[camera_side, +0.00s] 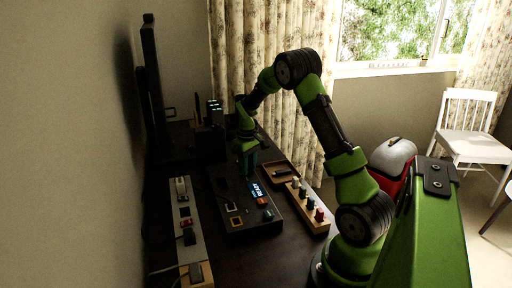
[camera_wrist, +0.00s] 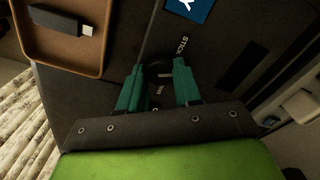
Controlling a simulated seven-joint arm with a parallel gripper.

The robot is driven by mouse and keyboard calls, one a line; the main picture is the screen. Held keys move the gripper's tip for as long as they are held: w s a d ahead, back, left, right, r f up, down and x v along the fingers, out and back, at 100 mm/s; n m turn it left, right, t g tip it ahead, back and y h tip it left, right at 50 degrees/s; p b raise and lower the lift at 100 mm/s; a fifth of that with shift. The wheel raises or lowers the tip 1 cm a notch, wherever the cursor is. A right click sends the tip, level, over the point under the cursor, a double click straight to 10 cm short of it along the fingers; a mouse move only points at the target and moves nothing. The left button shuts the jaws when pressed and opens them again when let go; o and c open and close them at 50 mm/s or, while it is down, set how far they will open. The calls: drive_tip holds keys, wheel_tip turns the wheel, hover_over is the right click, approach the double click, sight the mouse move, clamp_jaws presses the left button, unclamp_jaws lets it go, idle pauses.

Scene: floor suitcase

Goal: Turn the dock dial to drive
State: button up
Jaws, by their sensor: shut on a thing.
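The dock (camera_side: 232,205) is a dark box on the table, with a lit blue screen (camera_side: 257,194). My gripper (camera_side: 246,172) points down at the dock's far end in the side view. In the wrist view my green fingers (camera_wrist: 159,68) are shut on a small dark round dial (camera_wrist: 160,73) with a pale mark on it. The word "STICK" is printed beside the dial, and another label between the fingers is partly hidden. I cannot tell exactly which label the mark points to. In the side view the gripper hides the dial.
A brown tray (camera_wrist: 96,66) holding a dark USB stick (camera_wrist: 62,20) lies beside the dock. A wooden block with several coloured pegs (camera_side: 308,206) stands to the right. A power strip (camera_side: 188,225) runs along the left. A monitor (camera_side: 152,90) stands at the back left.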

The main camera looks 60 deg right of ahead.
drive_tip(key=m, duration=0.4)
drive_tip(key=shift+m, duration=0.3)
drive_tip(key=m, duration=0.3)
drive_tip(key=shift+m, duration=0.4)
drive_tip(key=m, duration=0.4)
drive_tip(key=shift+m, duration=2.2)
drive_tip(key=o, duration=1)
drive_tip(key=shift+o, duration=0.2)
drive_tip(key=shift+r, duration=0.1)
wheel_tip(320, 180, up, 17)
